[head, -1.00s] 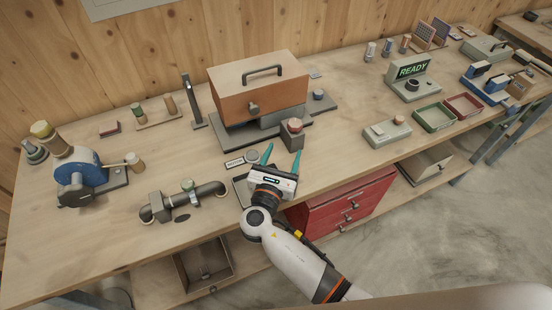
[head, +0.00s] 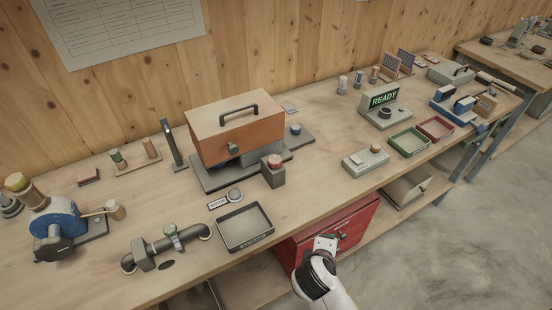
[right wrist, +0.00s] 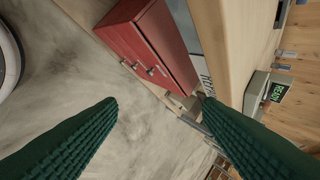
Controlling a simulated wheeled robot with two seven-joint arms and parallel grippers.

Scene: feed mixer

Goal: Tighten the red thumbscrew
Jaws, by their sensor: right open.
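No part can be made out for certain as the red thumbscrew. A reddish round knob (head: 274,161) tops a small grey block in front of the orange-brown box machine (head: 225,130). Another reddish knob (head: 375,148) sits on a flat grey box further right. My right arm's wrist shows low in the head view, in front of the red drawer cabinet (head: 345,235), off the bench's front edge. In the right wrist view my right gripper (right wrist: 158,102) has its two green fingers wide apart with nothing between them. My left gripper is not in view.
An empty dark tray (head: 228,238) lies near the bench's front edge. A pipe with a valve (head: 165,246) and a blue wheel machine (head: 58,222) stand left. Green (head: 397,146) and red (head: 447,122) trays and a READY display (head: 383,99) stand right.

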